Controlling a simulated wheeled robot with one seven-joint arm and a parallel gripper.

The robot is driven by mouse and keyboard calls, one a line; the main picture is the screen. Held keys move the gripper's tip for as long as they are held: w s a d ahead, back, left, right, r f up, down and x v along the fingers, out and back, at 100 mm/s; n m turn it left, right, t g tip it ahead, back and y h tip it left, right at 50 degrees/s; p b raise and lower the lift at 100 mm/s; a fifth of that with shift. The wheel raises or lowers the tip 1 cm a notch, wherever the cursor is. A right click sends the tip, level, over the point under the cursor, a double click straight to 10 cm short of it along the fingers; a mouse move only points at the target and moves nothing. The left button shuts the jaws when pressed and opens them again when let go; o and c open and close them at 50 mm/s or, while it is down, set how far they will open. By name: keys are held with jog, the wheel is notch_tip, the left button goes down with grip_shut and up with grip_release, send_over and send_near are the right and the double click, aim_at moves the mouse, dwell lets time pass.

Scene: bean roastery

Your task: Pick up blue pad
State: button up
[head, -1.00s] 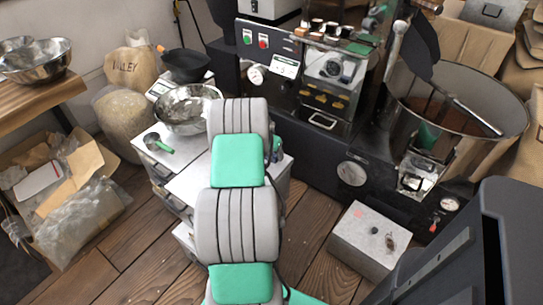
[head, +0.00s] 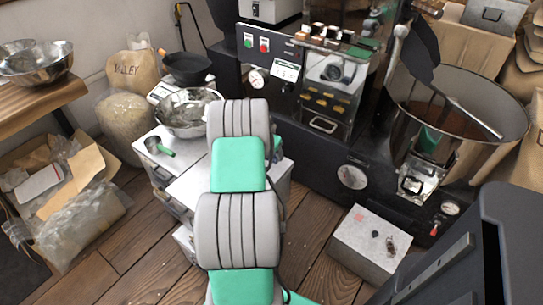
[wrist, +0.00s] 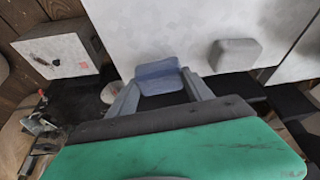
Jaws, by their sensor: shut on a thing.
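A blue pad (wrist: 158,77) shows in the wrist view between the two fingers of my gripper (wrist: 161,88). The fingers are closed against its left and right sides. The pad lies over a pale flat surface (wrist: 150,25); I cannot tell whether it still touches that surface. In the head view my own arm hides the gripper and the blue pad.
A grey pad (wrist: 236,54) lies to the right on the same surface. In the head view the white cabinet (head: 190,190) carries a steel bowl (head: 187,112) and a green-handled scoop (head: 158,147). A grey box (head: 368,245) stands on the floor at right.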

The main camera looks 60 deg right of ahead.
jog(key=s+a+r+p, duration=0.1)
jog(key=a+r+p, duration=0.1)
jog(key=a+r, duration=0.9)
jog(key=a, duration=0.3)
jog(key=shift+r, duration=0.15)
